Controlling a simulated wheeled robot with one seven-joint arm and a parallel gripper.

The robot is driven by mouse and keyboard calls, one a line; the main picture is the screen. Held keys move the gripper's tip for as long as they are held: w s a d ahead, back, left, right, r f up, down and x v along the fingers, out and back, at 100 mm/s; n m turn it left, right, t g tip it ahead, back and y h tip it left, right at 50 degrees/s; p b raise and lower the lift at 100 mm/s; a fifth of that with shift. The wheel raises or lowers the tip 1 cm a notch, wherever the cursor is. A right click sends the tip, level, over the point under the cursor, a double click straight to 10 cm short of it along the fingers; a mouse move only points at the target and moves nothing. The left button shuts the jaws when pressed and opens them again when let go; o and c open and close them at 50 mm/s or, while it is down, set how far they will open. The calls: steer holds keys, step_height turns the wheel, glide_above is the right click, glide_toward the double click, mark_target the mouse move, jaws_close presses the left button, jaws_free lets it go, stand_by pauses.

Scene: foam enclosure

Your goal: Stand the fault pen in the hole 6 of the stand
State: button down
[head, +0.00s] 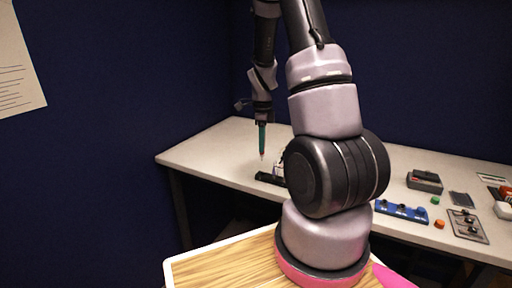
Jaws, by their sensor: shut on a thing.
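My gripper (262,116) points down above the left part of the table. It is shut on a teal pen (262,136) with a pinkish tip, held upright; I take this to be the fault pen. The tip is close above the table's surface or the stand; I cannot tell the exact gap. A low dark object, probably the stand (268,179), lies just below and slightly right of the pen tip. My arm hides its right part, and its holes and numbers are too small to read. A small whitish thing (279,169) shows beside it.
The pale table (205,155) is clear at the left. Right of my arm are a blue strip with knobs (402,211), a dark box (424,181), a grey panel (467,225), a green piece (435,200) and an orange piece (439,224). Dark blue walls stand behind.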

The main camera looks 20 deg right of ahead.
steer(key=shift+d+m, duration=0.15)
steer(key=shift+m, duration=0.15)
steer(key=shift+f, duration=2.45)
steer(key=shift+s+f, duration=0.1)
steer(key=shift+f, duration=1.1)
steer(key=c, duration=0.7)
jaws_free()
steer(key=shift+r, duration=0.1)
step_height(320, 180, up, 11)
steer(key=shift+f, duration=0.2)
